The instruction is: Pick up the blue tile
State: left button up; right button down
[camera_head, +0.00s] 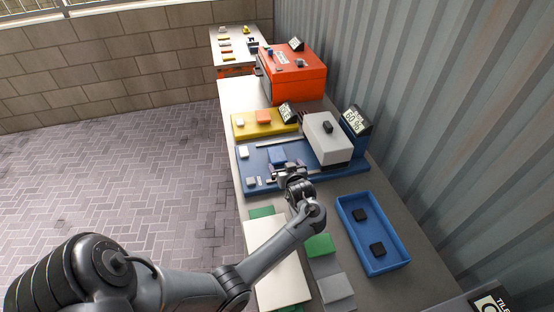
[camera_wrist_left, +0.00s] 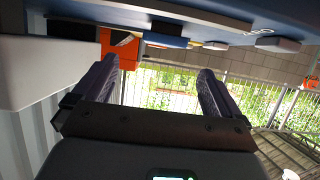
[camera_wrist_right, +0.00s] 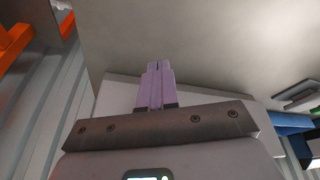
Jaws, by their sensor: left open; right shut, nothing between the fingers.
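In the head view a small blue tile (camera_head: 277,155) lies on the blue base plate (camera_head: 325,184), left of the grey-white block of the machine. My left gripper (camera_head: 286,171) is close to its near side, low over the plate. In the left wrist view my left gripper (camera_wrist_left: 156,68) is open, with nothing seen clasped between its fingers. A blue piece (camera_wrist_left: 166,41), probably the tile, shows beyond the fingers there. My right gripper (camera_wrist_right: 154,85) is shut and empty in the right wrist view, and is out of the head view.
The grey-white block (camera_head: 324,136) stands right of the tile. A yellow base (camera_head: 258,123) and an orange-red box (camera_head: 292,74) are behind. A blue tray (camera_head: 372,232) with two black pieces and a cream board (camera_head: 277,265) are nearer. Corrugated metal wall is on the right.

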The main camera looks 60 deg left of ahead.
aim_at(277, 154)
pick_arm(q)
jog(key=shift+b+x, duration=0.7)
jog(key=shift+x, duration=3.75)
jog(key=shift+s, duration=0.2)
jog(key=shift+c, duration=0.3)
jog(key=c, duration=1.1)
jog(key=shift+r, duration=0.15)
